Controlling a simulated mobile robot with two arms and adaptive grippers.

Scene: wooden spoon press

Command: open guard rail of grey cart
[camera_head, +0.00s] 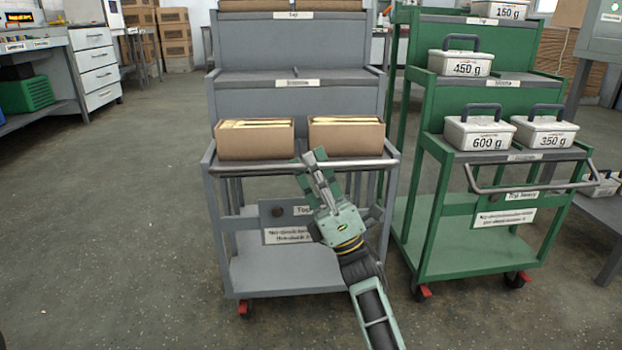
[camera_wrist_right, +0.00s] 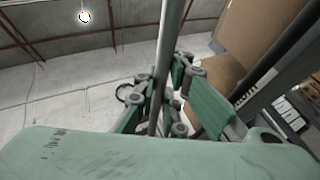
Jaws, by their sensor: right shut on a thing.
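The grey cart (camera_head: 290,272) stands in the middle of the head view. Its guard rail (camera_head: 255,168) is a thin metal bar across the front of the lowest loaded shelf, in front of two cardboard boxes. My right gripper (camera_head: 316,164) is at the rail, right of its middle, and is shut on it. In the right wrist view the rail (camera_wrist_right: 172,40) runs between the fingers. The gripper hides part of the rail and part of the cart's label plate. My left gripper is not in view.
A green cart (camera_head: 437,215) with weight boxes and its own front rail (camera_head: 530,187) stands close on the right. The two cardboard boxes (camera_head: 254,143) (camera_head: 346,140) sit just behind the grey rail. Open floor (camera_head: 120,230) lies to the left.

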